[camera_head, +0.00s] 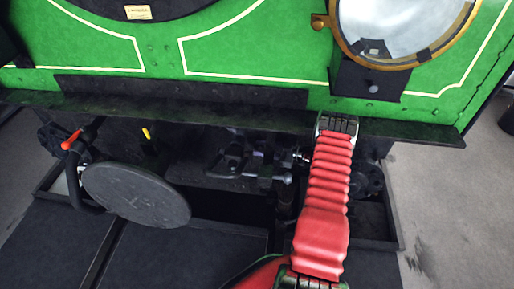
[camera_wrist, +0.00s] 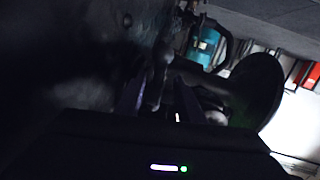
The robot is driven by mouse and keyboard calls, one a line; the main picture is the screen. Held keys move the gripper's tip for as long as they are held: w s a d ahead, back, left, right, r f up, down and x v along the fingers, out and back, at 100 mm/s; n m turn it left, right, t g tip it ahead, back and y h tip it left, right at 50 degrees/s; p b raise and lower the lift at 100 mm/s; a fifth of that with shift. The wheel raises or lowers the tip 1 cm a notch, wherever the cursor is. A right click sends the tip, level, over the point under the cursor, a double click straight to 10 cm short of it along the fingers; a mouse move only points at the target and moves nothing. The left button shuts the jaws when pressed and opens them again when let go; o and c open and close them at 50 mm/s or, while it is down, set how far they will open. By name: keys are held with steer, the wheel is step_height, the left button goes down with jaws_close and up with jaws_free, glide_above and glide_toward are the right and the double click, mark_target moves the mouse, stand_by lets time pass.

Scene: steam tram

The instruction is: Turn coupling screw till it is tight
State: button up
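The coupling screw (camera_head: 240,165) is a dark, greasy metal assembly under the buffer beam of the green steam tram, in the middle of the head view. My red arm reaches up to the beam just right of it. In the dark wrist view, the two fingers of my gripper (camera_wrist: 158,92) stand apart. A dark rod with a rounded knob (camera_wrist: 162,52), seemingly the screw's handle, shows between them and beyond their tips. I cannot tell whether either finger touches it.
The buffer beam (camera_head: 190,95) overhangs the coupling. A round buffer (camera_head: 137,194) and a hose with a red lever (camera_head: 71,140) are at left. A large lamp (camera_head: 400,30) sits above my arm. Grey floor (camera_head: 445,200) is clear at right.

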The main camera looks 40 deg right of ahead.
steer(key=v, duration=1.1)
steer(key=shift+s, duration=0.15)
steer(key=shift+c, duration=0.5)
